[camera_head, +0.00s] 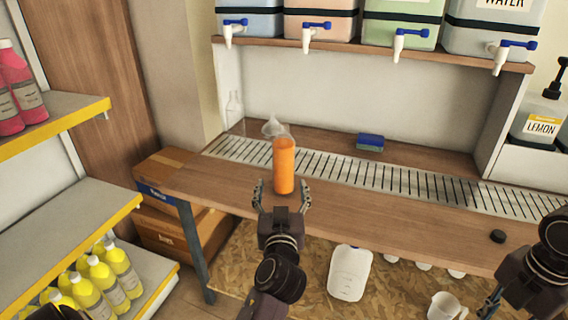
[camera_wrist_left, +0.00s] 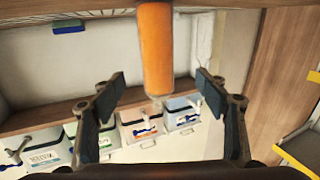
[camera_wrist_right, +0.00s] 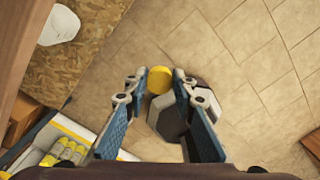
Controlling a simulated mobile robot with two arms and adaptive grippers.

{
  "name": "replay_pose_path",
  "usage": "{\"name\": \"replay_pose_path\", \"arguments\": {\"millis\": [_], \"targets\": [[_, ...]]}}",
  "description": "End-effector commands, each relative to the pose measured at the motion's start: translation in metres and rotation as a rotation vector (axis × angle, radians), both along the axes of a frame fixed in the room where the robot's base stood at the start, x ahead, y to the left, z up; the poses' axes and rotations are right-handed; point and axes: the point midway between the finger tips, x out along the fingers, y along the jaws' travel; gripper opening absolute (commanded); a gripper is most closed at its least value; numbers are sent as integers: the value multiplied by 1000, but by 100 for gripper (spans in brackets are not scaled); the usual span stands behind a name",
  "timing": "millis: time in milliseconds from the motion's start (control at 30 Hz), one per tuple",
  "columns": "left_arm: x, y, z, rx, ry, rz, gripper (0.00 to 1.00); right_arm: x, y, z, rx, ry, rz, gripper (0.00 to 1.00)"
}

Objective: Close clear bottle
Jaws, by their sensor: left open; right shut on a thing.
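A clear bottle filled with orange liquid (camera_head: 284,165) stands upright near the counter's front edge. A transparent shape shows at its top, and I cannot make out its mouth clearly. The bottle also shows upside down in the left wrist view (camera_wrist_left: 155,50). My left gripper (camera_head: 282,194) is open, low in front of the bottle, with its fingers pointing to either side of it. My right gripper (camera_wrist_right: 160,85) is shut on a round yellow cap (camera_wrist_right: 159,79) at its fingertips. In the head view this gripper is at the lower right edge, and the cap is hidden.
A black cap (camera_head: 498,236) lies on the counter (camera_head: 420,215) at right. A blue-green sponge (camera_head: 370,142) lies behind the drain grate (camera_head: 340,171). Drums with taps (camera_head: 397,22) stand on the shelf above. A faint clear bottle (camera_head: 235,106) stands at back left.

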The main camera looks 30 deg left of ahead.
Motion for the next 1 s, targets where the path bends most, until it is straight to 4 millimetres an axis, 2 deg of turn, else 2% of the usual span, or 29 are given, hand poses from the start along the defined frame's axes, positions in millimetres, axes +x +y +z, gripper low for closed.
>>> {"name": "replay_pose_path", "arguments": {"millis": [233,600,1000], "targets": [[5,3,1,3,-1,-1,67,0,0,1,0,0,0,18],[53,34,1,2,0,-1,67,0,0,4,0,0,0,18],[58,37,0,0,0,-1,67,0,0,5,0,0,0,18]]}}
